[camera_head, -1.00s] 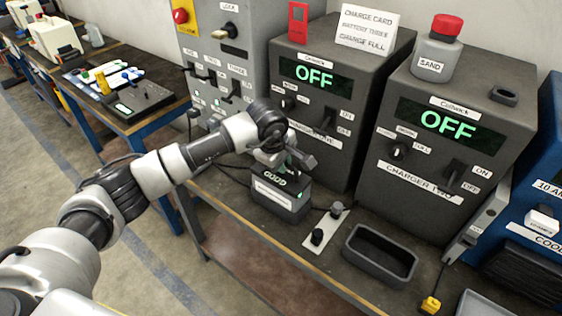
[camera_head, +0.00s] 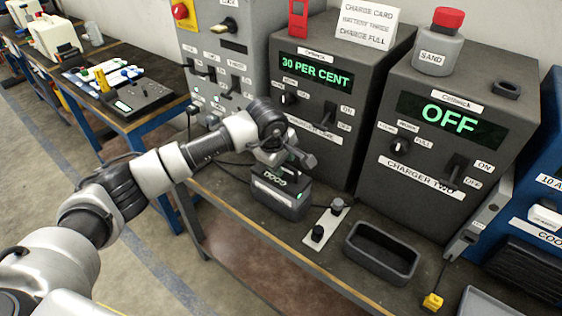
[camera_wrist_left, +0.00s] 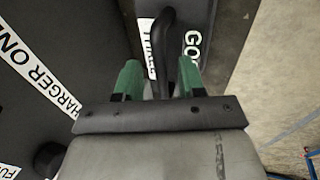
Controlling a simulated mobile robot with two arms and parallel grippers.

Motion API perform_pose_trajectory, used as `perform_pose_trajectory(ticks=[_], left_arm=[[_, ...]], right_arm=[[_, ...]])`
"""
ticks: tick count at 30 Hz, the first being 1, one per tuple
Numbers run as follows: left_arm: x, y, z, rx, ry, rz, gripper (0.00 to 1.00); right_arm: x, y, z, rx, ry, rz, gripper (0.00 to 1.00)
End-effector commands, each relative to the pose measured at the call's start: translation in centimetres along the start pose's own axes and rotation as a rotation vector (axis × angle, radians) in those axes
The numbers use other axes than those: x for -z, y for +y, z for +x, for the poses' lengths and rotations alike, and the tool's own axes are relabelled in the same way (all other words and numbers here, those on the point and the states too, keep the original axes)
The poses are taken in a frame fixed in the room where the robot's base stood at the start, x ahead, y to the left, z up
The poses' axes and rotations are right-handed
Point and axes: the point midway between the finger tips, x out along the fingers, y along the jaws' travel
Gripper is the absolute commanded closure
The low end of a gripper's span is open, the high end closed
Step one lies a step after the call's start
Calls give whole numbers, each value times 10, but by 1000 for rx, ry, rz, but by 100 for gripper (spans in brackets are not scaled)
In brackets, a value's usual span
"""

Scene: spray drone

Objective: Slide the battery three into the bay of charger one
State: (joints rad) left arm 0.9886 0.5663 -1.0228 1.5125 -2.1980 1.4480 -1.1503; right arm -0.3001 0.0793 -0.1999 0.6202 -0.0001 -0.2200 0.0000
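Battery three (camera_head: 281,199), a dark block with a white label and "GOOD" on top, sits upright at the lower front of charger one (camera_head: 325,120). Whether it is fully in the bay is hidden by my arm. Charger one's screen (camera_head: 316,72) reads "30 PER CENT". My left gripper (camera_head: 287,160) is over the battery's handle. In the left wrist view, its green fingers (camera_wrist_left: 161,78) stand either side of the dark handle (camera_wrist_left: 166,40), with a visible gap on the left side. My right gripper is not in view.
Charger two (camera_head: 445,140) stands to the right, reading "OFF". On the bench in front are a plate with two black knobs (camera_head: 326,226), an empty dark tray (camera_head: 382,254) and a yellow connector (camera_head: 432,302). A grey switch cabinet (camera_head: 215,60) stands left of charger one.

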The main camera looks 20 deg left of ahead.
Motion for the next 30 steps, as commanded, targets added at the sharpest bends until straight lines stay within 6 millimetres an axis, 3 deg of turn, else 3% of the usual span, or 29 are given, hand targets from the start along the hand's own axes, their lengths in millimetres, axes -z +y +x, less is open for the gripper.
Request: perform_pose_trajectory(ticks=[6,11,24,30], left_arm=[[0,-5,6,16,1,0,58],[0,-4,-1,12,1,0,58],[0,-2,-82,3,2,2,58],[0,-1,-103,3,1,0,58]], right_arm=[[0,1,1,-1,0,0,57],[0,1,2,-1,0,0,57],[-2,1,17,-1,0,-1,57],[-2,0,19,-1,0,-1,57]])
